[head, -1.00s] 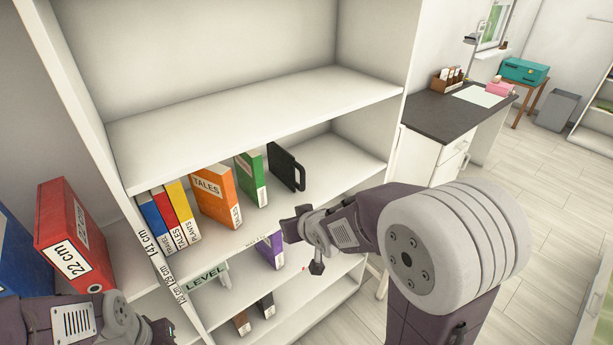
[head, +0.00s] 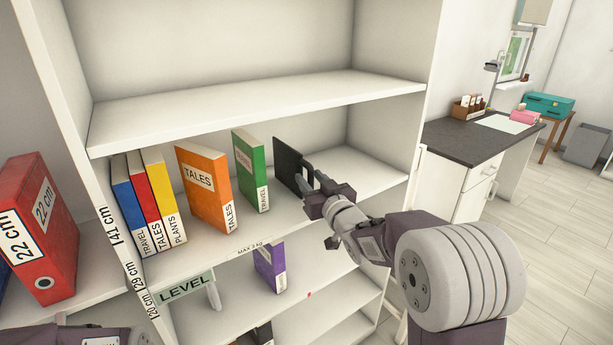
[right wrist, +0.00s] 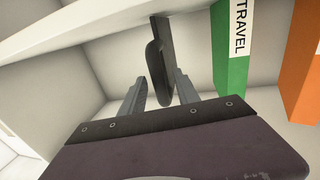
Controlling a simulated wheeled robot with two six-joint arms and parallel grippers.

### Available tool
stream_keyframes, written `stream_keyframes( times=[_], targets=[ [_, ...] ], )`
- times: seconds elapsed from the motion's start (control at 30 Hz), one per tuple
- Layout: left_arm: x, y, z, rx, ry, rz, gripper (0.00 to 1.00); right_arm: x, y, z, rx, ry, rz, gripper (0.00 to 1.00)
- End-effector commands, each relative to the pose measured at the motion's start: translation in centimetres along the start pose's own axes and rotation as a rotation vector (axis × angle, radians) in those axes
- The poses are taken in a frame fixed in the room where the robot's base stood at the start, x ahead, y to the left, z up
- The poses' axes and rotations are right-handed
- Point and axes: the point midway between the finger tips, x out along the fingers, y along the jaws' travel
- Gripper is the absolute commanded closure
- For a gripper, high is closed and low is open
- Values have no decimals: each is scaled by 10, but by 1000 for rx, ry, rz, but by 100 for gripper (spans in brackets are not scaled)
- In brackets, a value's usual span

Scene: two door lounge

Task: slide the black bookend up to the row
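The black bookend (head: 287,163) stands upright on the shelf, to the right of the green book (head: 249,170), with a gap between them. My right gripper (head: 304,178) is at the bookend's front edge, coming from the right. In the right wrist view its two fingers are apart, and the bookend (right wrist: 157,60) shows between and beyond them; I cannot tell whether either finger touches it. The row of blue (head: 130,205), red (head: 145,188) and yellow (head: 164,195) books stands at the left, and a leaning orange book (head: 205,187) is between it and the green book. Only part of my left arm shows.
The shelf board above (head: 260,108) overhangs the books. A purple book (head: 270,267) and a LEVEL sign (head: 186,288) are below. A red binder (head: 38,230) stands in the left bay. The shelf (head: 375,174) right of the bookend is clear.

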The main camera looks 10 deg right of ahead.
Motion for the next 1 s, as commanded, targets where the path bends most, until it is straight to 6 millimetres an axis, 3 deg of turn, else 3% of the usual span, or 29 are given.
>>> stream_keyframes(
  times=[0.2, 0.47, 0.5, 0.63, 1.0],
  targets=[
    [0, 0, 0, 0, 0, 0, 64, 29, 0, 0, -1, 1, -1, 62],
    [0, 0, 0, 0, 0, 0, 64, 32, 0, 0, 0, 0, 0, 62],
    [0, 0, 0, 0, 0, 0, 64, 32, 0, 0, 0, 0, 0, 65],
    [0, 0, 0, 0, 0, 0, 64, 32, 0, 0, 0, 0, 1, 100],
    [0, 0, 0, 0, 0, 0, 64, 32, 1, 0, 1, 0, 3, 100]
  ],
)
